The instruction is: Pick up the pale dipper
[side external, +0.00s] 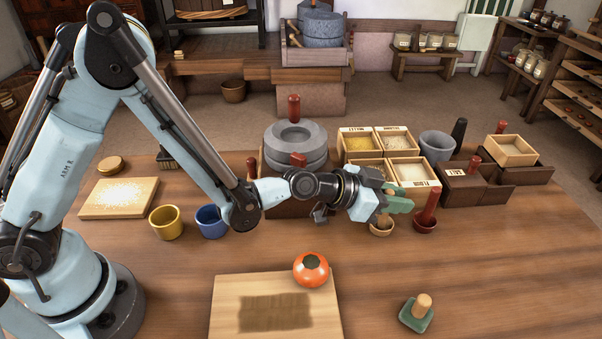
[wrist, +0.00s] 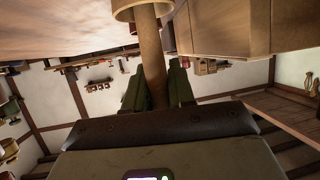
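The pale dipper (side external: 381,229) stands upright on the table in the side external view, its small round cup visible below my gripper (side external: 402,201). My gripper, with green fingers, hides its handle there. In the wrist view the dipper's pale handle (wrist: 152,65) runs down from the cup at the top edge to between the two dark green fingers of my gripper (wrist: 158,88). The handle fills most of the gap. I cannot tell whether the fingers press on it or stand just clear.
A red dipper (side external: 427,213) stands close right of my gripper. Grain boxes (side external: 411,174), a grey cup (side external: 437,146) and a stone quern (side external: 296,144) stand behind. A yellow cup (side external: 166,223) and a blue cup (side external: 211,222) are left.

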